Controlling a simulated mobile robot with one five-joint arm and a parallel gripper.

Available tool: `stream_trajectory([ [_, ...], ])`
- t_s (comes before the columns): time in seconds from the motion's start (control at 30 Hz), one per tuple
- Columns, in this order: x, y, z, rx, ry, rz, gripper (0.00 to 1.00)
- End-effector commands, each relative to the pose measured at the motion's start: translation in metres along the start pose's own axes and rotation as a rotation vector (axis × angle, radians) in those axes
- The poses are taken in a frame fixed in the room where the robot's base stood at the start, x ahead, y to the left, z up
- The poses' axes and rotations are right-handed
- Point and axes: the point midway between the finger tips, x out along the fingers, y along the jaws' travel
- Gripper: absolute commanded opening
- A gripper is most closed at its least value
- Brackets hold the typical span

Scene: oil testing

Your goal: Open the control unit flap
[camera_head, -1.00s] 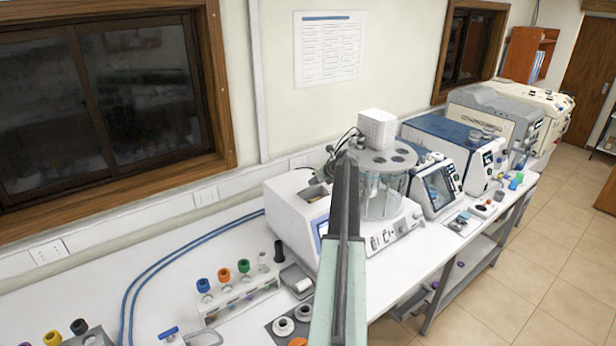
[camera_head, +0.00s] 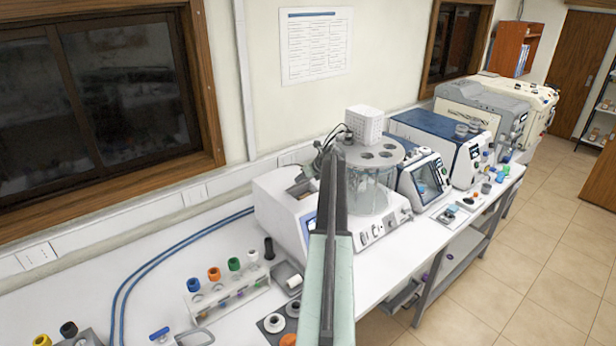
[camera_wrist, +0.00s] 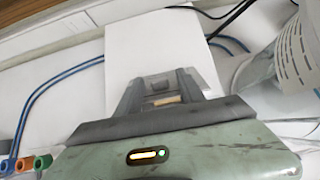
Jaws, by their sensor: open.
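The white control unit (camera_head: 276,208) stands on the bench in the head view, left of a glass bath with a lid full of holes (camera_head: 374,154). A dark recess shows in its top; I cannot make out whether the flap is raised or shut. My arm crosses in front of the unit and hides part of it and my fingertips. In the wrist view my gripper (camera_wrist: 160,86) is open, its two dark fingers apart over a white surface (camera_wrist: 160,45), apparently the unit. A small tan patch (camera_wrist: 163,100) shows between the fingers; I cannot tell whether they touch anything.
A rack with coloured-cap vials (camera_head: 228,297) stands left of the unit. Blue hoses (camera_head: 150,262) run along the bench behind it. A screen device (camera_head: 424,182) and a blue-topped machine (camera_head: 436,140) stand to the right. Floor is free at the front right.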

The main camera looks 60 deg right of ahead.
Motion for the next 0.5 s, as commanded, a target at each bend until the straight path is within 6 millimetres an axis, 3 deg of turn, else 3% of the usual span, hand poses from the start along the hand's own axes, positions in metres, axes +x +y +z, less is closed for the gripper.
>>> stream_trajectory([
  [0.4, -0.075, -0.001, 0.001, 0.001, 0.000, -0.003, 0.45],
  [0.5, -0.081, -0.002, -0.001, 0.001, 0.000, -0.002, 0.45],
])
